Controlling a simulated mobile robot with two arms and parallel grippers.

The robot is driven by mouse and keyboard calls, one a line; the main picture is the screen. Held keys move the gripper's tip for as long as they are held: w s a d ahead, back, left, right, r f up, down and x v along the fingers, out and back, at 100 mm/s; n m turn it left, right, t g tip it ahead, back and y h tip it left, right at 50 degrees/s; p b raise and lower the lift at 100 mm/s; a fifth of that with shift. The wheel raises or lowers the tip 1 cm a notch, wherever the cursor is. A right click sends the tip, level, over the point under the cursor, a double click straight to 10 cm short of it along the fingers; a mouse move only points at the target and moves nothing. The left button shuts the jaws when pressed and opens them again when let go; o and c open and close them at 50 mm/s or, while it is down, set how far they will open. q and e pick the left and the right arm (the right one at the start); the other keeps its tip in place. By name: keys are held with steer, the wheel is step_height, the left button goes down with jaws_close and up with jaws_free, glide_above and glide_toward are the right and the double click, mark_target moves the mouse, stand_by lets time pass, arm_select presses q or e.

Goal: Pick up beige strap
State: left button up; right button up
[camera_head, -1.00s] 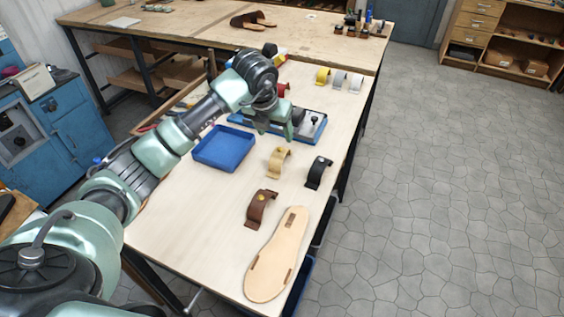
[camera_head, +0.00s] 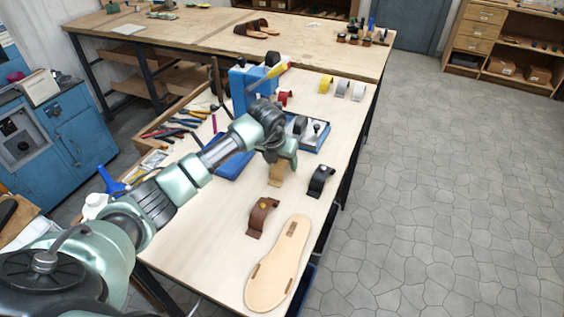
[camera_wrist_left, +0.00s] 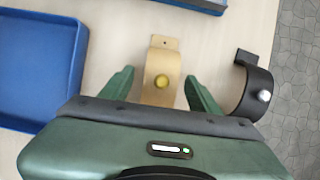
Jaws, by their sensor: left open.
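The beige strap (camera_head: 277,174) stands arched on the wooden workbench, partly hidden by my left gripper in the head view. My left gripper (camera_wrist_left: 160,88) is open, with one finger on each side of the strap and gaps visible to both. In the head view my left gripper (camera_head: 280,168) is right over the strap. My right gripper is not in view.
A black strap (camera_head: 319,181) stands close to the right of the beige one, and a brown strap (camera_head: 262,217) in front. A blue tray (camera_wrist_left: 40,60) is to the left. A sandal sole (camera_head: 279,263) lies near the front edge. Yellow and white straps (camera_head: 341,89) stand farther back.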

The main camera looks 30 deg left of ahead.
arm_select(q)
jaws_close()
stand_by(0.3)
